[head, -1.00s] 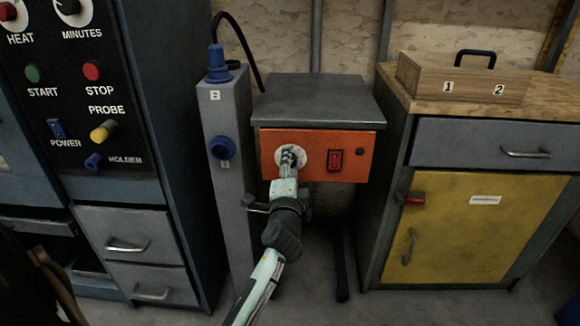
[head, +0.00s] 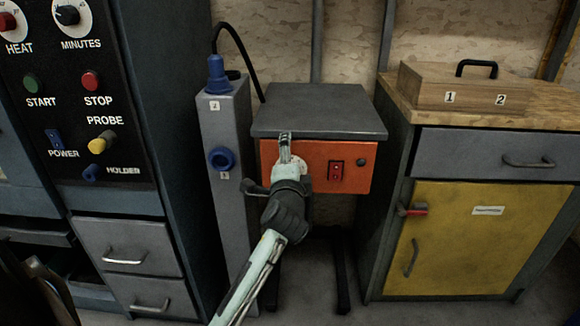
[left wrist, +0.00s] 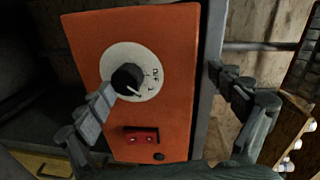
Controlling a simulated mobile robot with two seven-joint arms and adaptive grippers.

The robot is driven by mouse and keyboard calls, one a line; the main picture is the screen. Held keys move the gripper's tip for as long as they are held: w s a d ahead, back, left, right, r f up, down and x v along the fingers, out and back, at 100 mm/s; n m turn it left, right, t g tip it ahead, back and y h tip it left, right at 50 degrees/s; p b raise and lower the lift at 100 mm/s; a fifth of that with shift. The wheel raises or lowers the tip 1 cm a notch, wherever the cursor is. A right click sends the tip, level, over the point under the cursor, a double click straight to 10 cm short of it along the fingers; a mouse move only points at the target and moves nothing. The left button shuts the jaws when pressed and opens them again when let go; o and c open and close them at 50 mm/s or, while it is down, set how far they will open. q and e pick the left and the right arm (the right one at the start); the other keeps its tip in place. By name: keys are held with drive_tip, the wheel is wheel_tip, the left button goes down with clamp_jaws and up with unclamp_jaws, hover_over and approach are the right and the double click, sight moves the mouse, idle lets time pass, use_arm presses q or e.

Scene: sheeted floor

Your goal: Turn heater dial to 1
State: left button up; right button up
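The heater is a grey-topped box with an orange front panel (head: 318,178); the panel also fills the middle of the left wrist view (left wrist: 178,40). Its dial is a black knob (left wrist: 128,78) on a round white plate (left wrist: 150,58) with dark marks, too small to read surely. A pale line on the knob points toward the lower right in that view. My left gripper (head: 285,145) is in front of the dial and hides most of it in the head view. In the wrist view its fingers (left wrist: 161,77) are spread and empty. One fingertip is beside the knob; contact is unclear.
A red switch (head: 335,171) is right of the dial. A grey post with blue fittings (head: 228,130) stands left of the heater. A yellow-doored cabinet (head: 465,240) is at right, bearing a wooden box (head: 470,90). A control panel (head: 75,110) is at left.

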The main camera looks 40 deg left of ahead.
sight(291, 131)
use_arm(q)
drive_tip(key=shift+t, duration=0.7)
drive_tip(key=r, duration=0.6)
drive_tip(key=shift+s+d+r, duration=0.2)
drive_tip(key=shift+s+d, duration=0.05)
drive_tip(key=shift+s, duration=0.1)
drive_tip(key=shift+g, duration=0.6)
drive_tip(key=f, duration=0.4)
drive_tip(key=shift+w+a+f, duration=0.15)
drive_tip(key=shift+w+f, duration=0.1)
drive_tip(key=shift+f, duration=0.05)
drive_tip(key=shift+c, duration=0.8)
drive_tip(key=shift+s+d+f, duration=0.2)
drive_tip(key=shift+s, duration=0.1)
drive_tip(key=shift+c, duration=1.4)
drive_tip(key=shift+s+d, duration=0.15)
drive_tip(key=shift+s, duration=0.1)
drive_tip(key=shift+c, duration=0.3)
drive_tip(key=v, duration=0.8)
drive_tip(key=shift+f+p, duration=0.3)
drive_tip(key=shift+f, duration=0.25)
